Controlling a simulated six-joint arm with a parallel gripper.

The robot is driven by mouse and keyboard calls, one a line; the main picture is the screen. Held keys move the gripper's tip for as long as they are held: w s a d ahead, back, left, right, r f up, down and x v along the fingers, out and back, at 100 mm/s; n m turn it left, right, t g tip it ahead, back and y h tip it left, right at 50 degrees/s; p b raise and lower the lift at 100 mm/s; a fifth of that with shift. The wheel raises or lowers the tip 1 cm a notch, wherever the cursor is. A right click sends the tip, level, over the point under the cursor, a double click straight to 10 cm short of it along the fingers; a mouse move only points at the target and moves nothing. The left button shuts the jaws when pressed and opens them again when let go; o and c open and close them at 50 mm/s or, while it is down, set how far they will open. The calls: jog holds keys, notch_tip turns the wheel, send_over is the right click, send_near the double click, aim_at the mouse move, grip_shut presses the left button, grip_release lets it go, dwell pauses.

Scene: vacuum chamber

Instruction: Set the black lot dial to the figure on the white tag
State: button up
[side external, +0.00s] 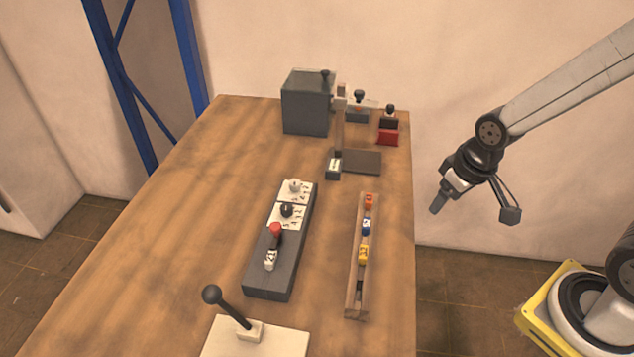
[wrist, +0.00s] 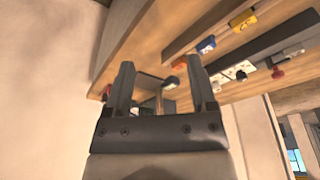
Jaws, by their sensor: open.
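The black lot dial (side external: 286,210) sits on a white plate with figures, in the middle of a long grey console (side external: 268,274) on the table. Its setting is too small to read. A white tag (side external: 271,259) with a dark figure is on the console's near part, below a red knob (side external: 275,230); I cannot read the figure surely. My gripper (side external: 437,207) is out past the table's right edge, raised and well apart from the dial. In the wrist view its two fingers (wrist: 158,68) are spread and empty. The black dial (wrist: 240,75) shows small there, beyond the fingers to the right.
A white dial (side external: 295,187) is at the console's far end. A wooden rack (side external: 353,290) with orange, blue and yellow blocks stands between console and gripper. A black-knobbed lever (side external: 227,306) is in front. A grey box (side external: 306,104) and upright post (side external: 340,125) stand behind. Table left is clear.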

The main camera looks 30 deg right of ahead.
jog(key=shift+o, duration=0.2)
dwell(0.4)
jog(key=m+g, duration=0.3)
jog(key=m, duration=0.5)
send_over(286, 206)
jog(key=d, duration=0.1)
jog(key=f, duration=0.3)
jog(key=shift+s, duration=0.2)
jog(key=shift+w+a, duration=0.2)
jog(key=shift+a, duration=0.3)
jog(key=shift+f, duration=0.1)
jog(key=shift+f, duration=3.9)
